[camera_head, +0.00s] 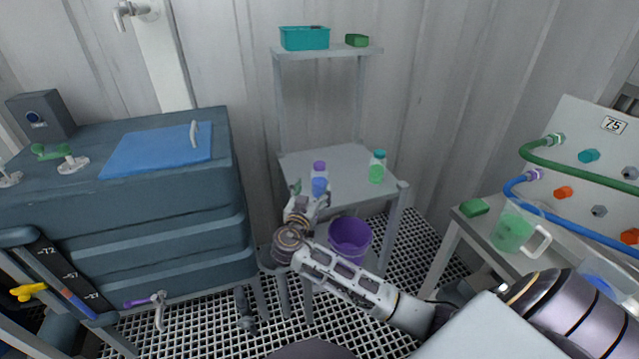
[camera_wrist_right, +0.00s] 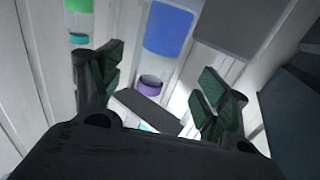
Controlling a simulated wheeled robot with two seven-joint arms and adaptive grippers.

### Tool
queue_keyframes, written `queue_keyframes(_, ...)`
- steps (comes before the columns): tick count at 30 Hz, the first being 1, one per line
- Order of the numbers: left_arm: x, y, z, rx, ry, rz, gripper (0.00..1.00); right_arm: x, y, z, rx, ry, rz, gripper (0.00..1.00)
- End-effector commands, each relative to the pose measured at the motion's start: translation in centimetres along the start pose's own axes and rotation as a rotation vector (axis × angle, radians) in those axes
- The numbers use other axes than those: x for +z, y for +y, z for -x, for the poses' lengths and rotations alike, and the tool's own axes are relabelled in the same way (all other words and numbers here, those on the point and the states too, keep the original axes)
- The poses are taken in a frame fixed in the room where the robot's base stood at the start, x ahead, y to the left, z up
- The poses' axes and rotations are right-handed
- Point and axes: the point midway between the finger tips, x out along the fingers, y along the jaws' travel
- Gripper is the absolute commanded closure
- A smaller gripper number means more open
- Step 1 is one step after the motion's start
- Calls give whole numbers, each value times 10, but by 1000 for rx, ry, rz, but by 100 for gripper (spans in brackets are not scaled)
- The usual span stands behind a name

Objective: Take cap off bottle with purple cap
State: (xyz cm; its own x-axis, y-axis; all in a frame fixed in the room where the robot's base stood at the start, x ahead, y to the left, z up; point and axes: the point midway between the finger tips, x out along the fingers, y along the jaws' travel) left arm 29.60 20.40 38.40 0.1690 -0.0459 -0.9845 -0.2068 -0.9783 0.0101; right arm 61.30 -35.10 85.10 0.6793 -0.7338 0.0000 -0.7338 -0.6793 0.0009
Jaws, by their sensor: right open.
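The bottle with blue contents (camera_head: 320,185) stands upright on the grey shelf table with its purple cap (camera_head: 319,166) on. My right gripper (camera_head: 309,197) is open and empty, just in front of this bottle and partly covering its lower part. In the right wrist view the purple cap (camera_wrist_right: 150,86) and the blue contents (camera_wrist_right: 168,32) appear inverted, beyond and between the spread fingers of the gripper (camera_wrist_right: 160,85). No contact shows. My left gripper is not in view.
A bottle with green contents (camera_head: 376,173) and a teal cap stands to the right on the same table (camera_head: 345,160). A teal bin (camera_head: 304,38) and a green item (camera_head: 356,40) are on the upper shelf. A purple bucket (camera_head: 350,232) is below, near my right arm.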

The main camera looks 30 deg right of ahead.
Motion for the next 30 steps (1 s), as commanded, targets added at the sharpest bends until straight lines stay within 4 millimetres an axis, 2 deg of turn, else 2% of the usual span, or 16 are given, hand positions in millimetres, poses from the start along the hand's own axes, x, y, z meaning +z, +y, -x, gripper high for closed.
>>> queue_keyframes(6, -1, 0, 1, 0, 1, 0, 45, 0, 0, -15, 1, 0, -1, 24)
queue_keyframes(20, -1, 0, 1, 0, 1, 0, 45, -1, 1, -19, 1, 1, 0, 24)
queue_keyframes(30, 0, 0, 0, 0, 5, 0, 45, -4, 3, -51, 1, 2, 1, 24)
